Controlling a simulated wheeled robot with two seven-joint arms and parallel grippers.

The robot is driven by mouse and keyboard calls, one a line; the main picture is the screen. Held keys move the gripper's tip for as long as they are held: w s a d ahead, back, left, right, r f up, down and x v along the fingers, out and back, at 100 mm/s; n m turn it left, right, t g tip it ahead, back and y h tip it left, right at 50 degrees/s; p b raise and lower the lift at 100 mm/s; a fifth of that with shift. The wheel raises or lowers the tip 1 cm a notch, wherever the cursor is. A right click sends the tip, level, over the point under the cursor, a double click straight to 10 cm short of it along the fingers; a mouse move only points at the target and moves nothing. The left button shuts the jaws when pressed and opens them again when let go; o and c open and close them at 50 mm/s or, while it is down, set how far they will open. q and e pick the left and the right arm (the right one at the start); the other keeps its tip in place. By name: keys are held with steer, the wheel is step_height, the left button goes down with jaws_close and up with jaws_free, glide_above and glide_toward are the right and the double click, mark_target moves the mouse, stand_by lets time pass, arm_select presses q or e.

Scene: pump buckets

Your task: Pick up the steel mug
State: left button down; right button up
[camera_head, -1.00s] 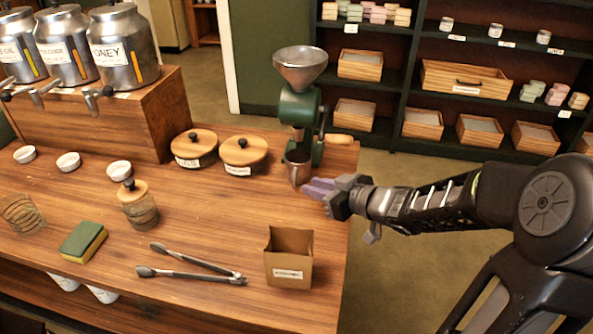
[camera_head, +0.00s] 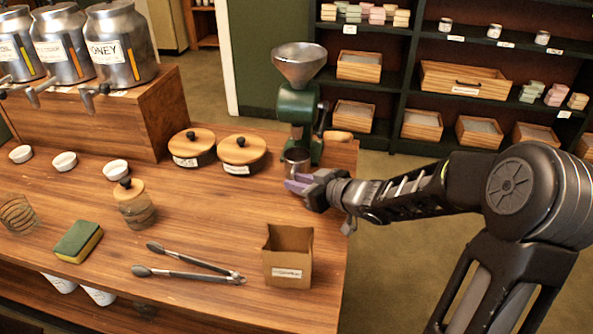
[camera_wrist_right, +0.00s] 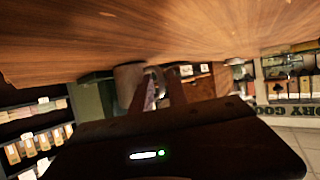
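The steel mug (camera_head: 296,158) stands at the foot of the green grinder, near the table's right end. My right gripper (camera_head: 297,183) is right in front of the mug, its purple fingertips close to the mug's lower side. In the right wrist view the mug (camera_wrist_right: 128,83) appears just beyond the fingers (camera_wrist_right: 162,92), with its handle near them. A gap shows between the fingers, so the gripper looks open. I cannot tell whether a finger touches the mug. The fingers hide the mug's lower part in the head view. My left gripper is out of view.
The green grinder (camera_head: 298,108) rises directly behind the mug. Two wooden-lidded pots (camera_head: 242,154) stand to its left. The table (camera_head: 220,215) between the pots and tongs is clear.

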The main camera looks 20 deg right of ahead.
steer(key=shift+c, duration=0.3)
jaws_close()
stand_by(1.4)
